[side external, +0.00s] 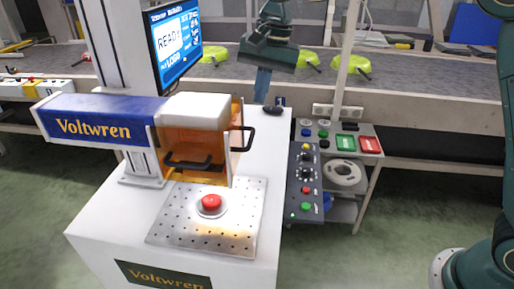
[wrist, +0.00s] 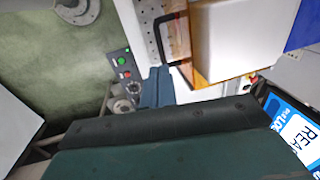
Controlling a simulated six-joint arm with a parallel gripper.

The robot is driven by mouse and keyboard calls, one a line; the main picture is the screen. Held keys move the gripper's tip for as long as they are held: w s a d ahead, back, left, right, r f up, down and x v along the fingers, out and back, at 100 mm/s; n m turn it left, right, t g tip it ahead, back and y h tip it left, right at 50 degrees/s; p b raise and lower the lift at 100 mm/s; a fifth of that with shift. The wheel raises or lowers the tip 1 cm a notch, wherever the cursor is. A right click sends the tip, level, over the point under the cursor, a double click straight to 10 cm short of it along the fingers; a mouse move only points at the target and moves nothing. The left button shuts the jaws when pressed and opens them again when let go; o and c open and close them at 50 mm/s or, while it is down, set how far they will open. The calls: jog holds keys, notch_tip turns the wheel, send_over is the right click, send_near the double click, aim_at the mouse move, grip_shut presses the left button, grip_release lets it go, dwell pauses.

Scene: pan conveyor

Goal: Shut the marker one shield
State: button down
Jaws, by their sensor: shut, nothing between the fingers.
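The marker (side external: 100,118), a blue and white Voltwren machine, stands on a white cabinet. Its orange see-through shield (side external: 186,145) hangs under the white head, with its lower edge above the perforated plate (side external: 165,225). One black handle (side external: 188,162) is on the front and another (side external: 246,139) on the right side. In the wrist view the shield (wrist: 178,40) and a black handle (wrist: 165,32) show at top centre. My gripper (side external: 261,98) is shut and empty, pointing down behind and right of the shield, apart from it. Its fingers (wrist: 155,88) show in the wrist view.
A red button (side external: 211,203) sits on the plate. A screen (side external: 175,42) reading READY stands behind the head. A control box (side external: 305,182) with buttons and knobs is at the cabinet's right. A conveyor (side external: 420,85) with green pans (side external: 350,66) runs behind.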

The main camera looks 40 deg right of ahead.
aim_at(252, 138)
jog(key=f, duration=0.6)
jog(key=w+a+f, duration=0.1)
jog(key=f, duration=0.2)
jog(key=shift+w, duration=0.1)
notch_tip(252, 138, down, 14)
dwell(0.6)
notch_tip(252, 138, up, 15)
jog(key=s+d, duration=0.1)
jog(key=shift+s+d+f, duration=0.2)
jog(key=shift+s+d, duration=0.15)
jog(key=shift+s, duration=0.05)
dwell(0.4)
